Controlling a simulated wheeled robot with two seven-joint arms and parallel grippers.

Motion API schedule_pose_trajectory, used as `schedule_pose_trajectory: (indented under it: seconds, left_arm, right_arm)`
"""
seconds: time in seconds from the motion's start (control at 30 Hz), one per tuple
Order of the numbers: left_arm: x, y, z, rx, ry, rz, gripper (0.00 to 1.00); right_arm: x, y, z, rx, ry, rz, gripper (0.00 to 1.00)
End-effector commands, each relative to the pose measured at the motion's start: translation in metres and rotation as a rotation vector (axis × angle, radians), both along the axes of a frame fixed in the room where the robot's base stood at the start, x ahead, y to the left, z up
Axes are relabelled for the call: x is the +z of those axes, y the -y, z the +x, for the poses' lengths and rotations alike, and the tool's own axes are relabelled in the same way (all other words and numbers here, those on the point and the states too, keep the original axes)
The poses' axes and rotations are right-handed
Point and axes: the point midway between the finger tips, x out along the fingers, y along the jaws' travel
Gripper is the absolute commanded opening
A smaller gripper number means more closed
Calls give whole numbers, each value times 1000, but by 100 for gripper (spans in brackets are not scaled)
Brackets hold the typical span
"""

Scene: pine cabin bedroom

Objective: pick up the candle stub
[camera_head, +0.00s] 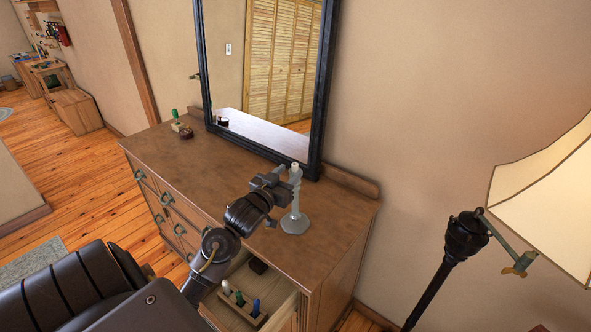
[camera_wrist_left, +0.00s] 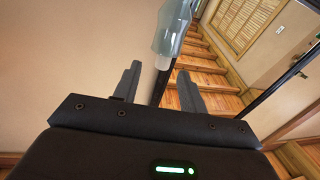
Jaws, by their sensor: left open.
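A pale candle stub (camera_head: 295,167) appears to sit at the top of a grey-white candlestick (camera_head: 294,222), which stands upright on the wooden dresser. My left gripper (camera_head: 283,178) is at the height of the candlestick's top, close against its left side. In the left wrist view, my left gripper (camera_wrist_left: 158,88) has its two dark fingers spread apart. My right gripper is out of view.
A dark-framed mirror (camera_head: 318,95) leans over the back of the dresser (camera_head: 190,165). An open drawer (camera_head: 284,312) below holds several small handled items. A green-handled item (camera_head: 175,116) stands at the dresser's far left. A lamp (camera_head: 545,190) stands at the right.

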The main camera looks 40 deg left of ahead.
Motion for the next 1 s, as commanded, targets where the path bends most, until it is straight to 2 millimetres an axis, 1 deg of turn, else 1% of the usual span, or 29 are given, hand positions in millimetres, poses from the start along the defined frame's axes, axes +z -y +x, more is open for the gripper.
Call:
schedule_pose_trajectory:
  seconds: [0.1,0.2,0.33,0.43,0.63,0.67,0.9,0.97,1.0]
  left_arm:
    - [6,-5,14,1,-1,-2,42]
    - [6,-9,28,1,-1,-2,42]
    - [3,-11,43,-1,0,-2,42]
    - [1,-12,48,0,-1,0,42]
    - [-1,-12,48,0,-1,0,42]
    - [-1,-12,48,0,-1,0,41]
    - [0,-12,48,0,-1,0,9]
    - [0,-12,48,0,-1,0,1]
    - [-1,-12,48,0,-1,0,0]
  right_arm:
    - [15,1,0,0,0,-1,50]
    - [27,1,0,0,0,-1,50]
    - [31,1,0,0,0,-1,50]
    - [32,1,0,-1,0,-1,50]
    - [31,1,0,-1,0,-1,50]
    - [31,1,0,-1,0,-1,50]
    - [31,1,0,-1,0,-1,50]
    - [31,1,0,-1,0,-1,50]
    - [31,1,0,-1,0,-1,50]
